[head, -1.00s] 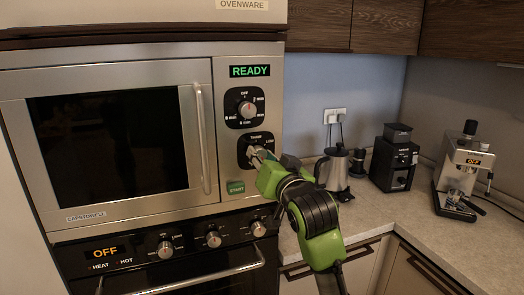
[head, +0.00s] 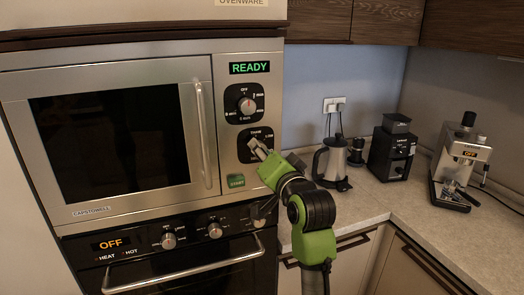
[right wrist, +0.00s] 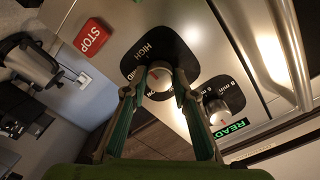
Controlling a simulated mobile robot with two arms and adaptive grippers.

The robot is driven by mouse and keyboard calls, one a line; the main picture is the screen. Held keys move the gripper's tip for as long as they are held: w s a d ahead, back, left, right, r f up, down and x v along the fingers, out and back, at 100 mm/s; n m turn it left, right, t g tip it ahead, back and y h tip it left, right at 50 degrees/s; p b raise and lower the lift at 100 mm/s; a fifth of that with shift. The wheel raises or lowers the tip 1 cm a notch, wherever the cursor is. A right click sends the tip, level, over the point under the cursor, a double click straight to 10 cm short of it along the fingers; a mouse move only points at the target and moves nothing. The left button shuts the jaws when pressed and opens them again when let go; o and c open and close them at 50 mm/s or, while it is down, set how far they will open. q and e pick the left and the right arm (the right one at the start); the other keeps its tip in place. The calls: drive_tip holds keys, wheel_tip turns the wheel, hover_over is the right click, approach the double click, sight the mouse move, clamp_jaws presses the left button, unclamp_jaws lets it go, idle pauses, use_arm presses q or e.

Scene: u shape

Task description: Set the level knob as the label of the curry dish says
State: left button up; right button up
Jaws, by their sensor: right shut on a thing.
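The level knob (right wrist: 159,77) is the lower round knob on the microwave's control panel, on a black plate (right wrist: 186,59). HIGH is readable on the plate in the right wrist view; the other lettering is partly hidden. My right gripper (head: 257,149) is at this knob in the head view. In the right wrist view its two fingers (right wrist: 153,86) are shut on the knob's sides. A small red mark shows on the knob's face. The microwave's display (head: 249,68) reads READY and its door (head: 110,140) is closed. The curry dish, its label and my left gripper are not in view.
The upper timer knob (head: 246,105) sits just above. The green START button (head: 236,181) is below the level knob; a red STOP button (right wrist: 92,36) shows in the wrist view. A kettle (head: 332,160), grinder (head: 391,150) and espresso machine (head: 462,160) stand on the counter.

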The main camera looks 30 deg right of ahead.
drive_tip(key=o, duration=1.1)
drive_tip(key=shift+w, duration=0.15)
drive_tip(key=v, duration=0.7)
drive_tip(key=shift+s+a, duration=0.1)
drive_tip(key=shift+s, duration=0.15)
drive_tip(key=shift+f, duration=0.15)
